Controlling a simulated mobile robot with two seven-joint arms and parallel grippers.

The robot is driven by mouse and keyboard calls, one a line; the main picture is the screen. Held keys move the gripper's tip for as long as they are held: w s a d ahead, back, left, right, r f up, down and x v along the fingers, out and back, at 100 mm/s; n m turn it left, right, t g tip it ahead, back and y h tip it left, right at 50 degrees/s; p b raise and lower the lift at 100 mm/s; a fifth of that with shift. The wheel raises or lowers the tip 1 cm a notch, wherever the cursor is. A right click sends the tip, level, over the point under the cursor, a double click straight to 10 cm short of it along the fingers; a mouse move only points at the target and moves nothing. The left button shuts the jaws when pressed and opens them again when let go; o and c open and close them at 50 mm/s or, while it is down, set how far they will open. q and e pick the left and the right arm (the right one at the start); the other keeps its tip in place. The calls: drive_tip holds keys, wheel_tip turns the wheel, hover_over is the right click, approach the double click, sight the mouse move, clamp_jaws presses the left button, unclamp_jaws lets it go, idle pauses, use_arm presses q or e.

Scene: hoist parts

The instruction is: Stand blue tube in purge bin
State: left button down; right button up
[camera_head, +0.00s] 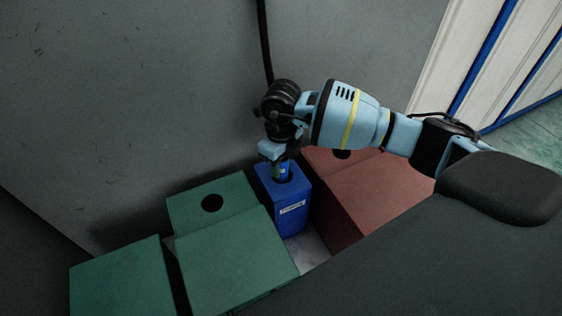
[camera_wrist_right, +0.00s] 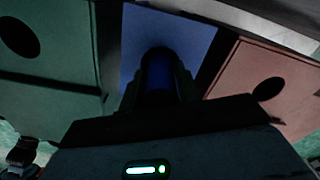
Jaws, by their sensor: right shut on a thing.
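A blue bin (camera_head: 291,213) with a white label stands between green and red boxes; its label is too small to read. Its top (camera_wrist_right: 190,30) also shows in the right wrist view, with a dark round opening partly hidden behind the tube. My right gripper (camera_head: 279,166) points down over the bin's top and is shut on the blue tube (camera_head: 285,169). The tube (camera_wrist_right: 157,75) shows between the dark fingers (camera_wrist_right: 158,88) in the wrist view. It looks about upright at the opening; I cannot tell whether its lower end is inside. My left gripper is out of view.
A green box (camera_head: 190,207) with a round hole is left of the bin, with more green boxes (camera_head: 235,265) in front. A red box (camera_head: 375,200) with a hole is close on the right. A grey wall (camera_head: 130,100) rises behind.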

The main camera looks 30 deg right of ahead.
idle(0.5)
drive_tip(key=shift+f, duration=0.55)
idle(0.4)
drive_tip(key=o, duration=1.2)
wheel_tip(320, 180, up, 8)
drive_tip(key=shift+f, duration=0.1)
drive_tip(key=shift+s, duration=0.15)
